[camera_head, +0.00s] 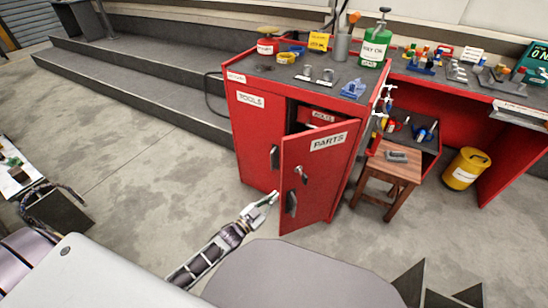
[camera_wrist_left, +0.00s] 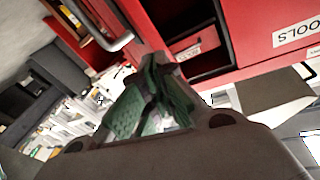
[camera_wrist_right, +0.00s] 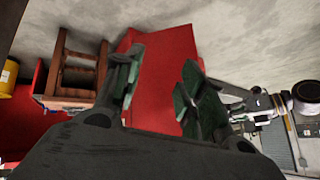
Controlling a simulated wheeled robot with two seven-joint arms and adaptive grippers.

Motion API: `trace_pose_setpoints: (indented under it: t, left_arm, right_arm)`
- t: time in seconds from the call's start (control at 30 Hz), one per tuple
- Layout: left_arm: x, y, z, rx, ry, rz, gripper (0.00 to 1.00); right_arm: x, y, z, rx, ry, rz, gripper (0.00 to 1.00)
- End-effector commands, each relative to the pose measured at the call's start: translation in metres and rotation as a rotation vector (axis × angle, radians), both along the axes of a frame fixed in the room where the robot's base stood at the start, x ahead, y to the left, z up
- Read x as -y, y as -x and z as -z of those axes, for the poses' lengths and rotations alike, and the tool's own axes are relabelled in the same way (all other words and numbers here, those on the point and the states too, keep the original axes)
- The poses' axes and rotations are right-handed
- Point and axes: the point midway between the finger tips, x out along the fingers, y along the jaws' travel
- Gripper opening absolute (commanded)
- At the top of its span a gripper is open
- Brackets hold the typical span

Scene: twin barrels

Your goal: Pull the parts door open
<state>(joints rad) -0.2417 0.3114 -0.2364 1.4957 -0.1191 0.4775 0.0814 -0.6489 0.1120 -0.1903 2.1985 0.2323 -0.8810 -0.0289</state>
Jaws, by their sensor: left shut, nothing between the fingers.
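The red PARTS door (camera_head: 318,165) stands ajar on the red cabinet, swung out toward me, with a dark gap at its left edge. Its dark handle (camera_head: 291,203) is low near the free edge, with a key (camera_head: 301,173) above it. My left gripper (camera_head: 268,200) is shut and empty, just left of the door and its handle, apparently apart from both. In the left wrist view, the left gripper (camera_wrist_left: 160,68) is near a metal handle (camera_wrist_left: 112,36) and the open gap. My right gripper (camera_wrist_right: 160,75) is open, with a red panel beyond its fingers.
The closed TOOLS door (camera_head: 253,135) is left of the gap. A wooden stool (camera_head: 391,170) stands right of the PARTS door, with a yellow bin (camera_head: 465,168) beyond. Cans and tools crowd the cabinet top (camera_head: 300,86).

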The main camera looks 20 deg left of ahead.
Motion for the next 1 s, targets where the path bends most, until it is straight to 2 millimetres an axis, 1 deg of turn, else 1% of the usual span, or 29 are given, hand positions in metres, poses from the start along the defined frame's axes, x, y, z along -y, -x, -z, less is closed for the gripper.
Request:
trace_pose_setpoints:
  t: [0.03, 0.1, 0.3, 0.6, 0.83, 1.0]
  left_arm:
    - [-0.004, -0.004, -0.011, 0.01, -0.025, 0.018, 0.0]
    - [-0.009, -0.007, -0.021, 0.021, -0.052, 0.038, 0.0]
    - [-0.023, -0.016, -0.049, 0.042, -0.114, 0.093, 0.0]
    - [-0.045, -0.024, -0.087, 0.051, -0.168, 0.159, 0.0]
    - [-0.063, -0.026, -0.112, 0.01, -0.137, 0.199, 0.0]
    - [-0.077, -0.023, -0.125, -0.071, -0.033, 0.219, 0.0]
  right_arm:
    - [0.0, -0.002, -0.008, 0.004, 0.0, 0.001, 0.4]
    - [0.0, -0.005, -0.014, 0.009, 0.001, 0.001, 0.4]
    - [0.002, -0.014, -0.029, 0.022, 0.009, 0.002, 0.4]
    - [0.005, -0.021, -0.045, 0.018, 0.033, -0.001, 0.4]
    - [0.009, -0.021, -0.051, -0.01, 0.064, -0.008, 0.4]
    - [0.014, -0.016, -0.049, -0.051, 0.097, -0.016, 0.4]
